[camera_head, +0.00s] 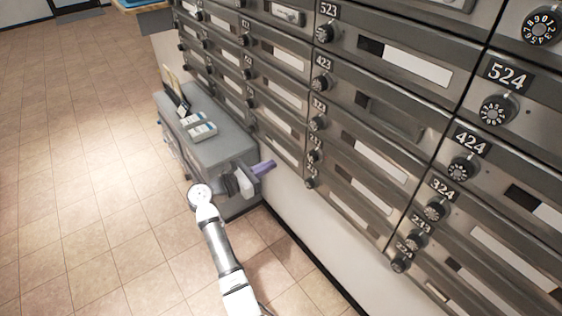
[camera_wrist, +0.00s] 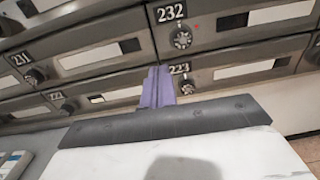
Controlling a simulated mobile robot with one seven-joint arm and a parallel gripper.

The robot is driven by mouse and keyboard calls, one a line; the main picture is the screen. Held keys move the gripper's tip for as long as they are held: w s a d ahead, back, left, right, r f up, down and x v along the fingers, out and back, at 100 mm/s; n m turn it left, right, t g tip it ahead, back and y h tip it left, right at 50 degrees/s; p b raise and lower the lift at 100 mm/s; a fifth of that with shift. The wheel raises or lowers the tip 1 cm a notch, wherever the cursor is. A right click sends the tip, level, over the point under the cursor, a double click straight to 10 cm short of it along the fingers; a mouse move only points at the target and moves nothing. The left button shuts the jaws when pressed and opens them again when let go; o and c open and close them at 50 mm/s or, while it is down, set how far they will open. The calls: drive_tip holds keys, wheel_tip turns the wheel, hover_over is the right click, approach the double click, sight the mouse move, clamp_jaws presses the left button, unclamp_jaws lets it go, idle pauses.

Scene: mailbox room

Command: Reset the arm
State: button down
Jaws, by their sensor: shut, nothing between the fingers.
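My gripper (camera_head: 267,166) has purple fingers that are shut together with nothing between them. In the head view it points right, towards the lower mailboxes, over the near end of a low grey cabinet (camera_head: 226,151). My white and grey arm rises from the bottom edge to it. In the wrist view the gripper (camera_wrist: 157,86) stands upright in the middle, in front of the mailbox doors near the labels 232 and 223. I cannot tell whether the fingertips touch the mailboxes.
A wall of metal mailboxes (camera_head: 385,128) with round dials fills the right side. Small boxes (camera_head: 199,128) and an upright holder (camera_head: 176,92) stand on the cabinet. A counter (camera_head: 140,5) is at the far top. The tiled floor (camera_head: 75,170) on the left is clear.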

drive_tip(key=shift+v, duration=0.85)
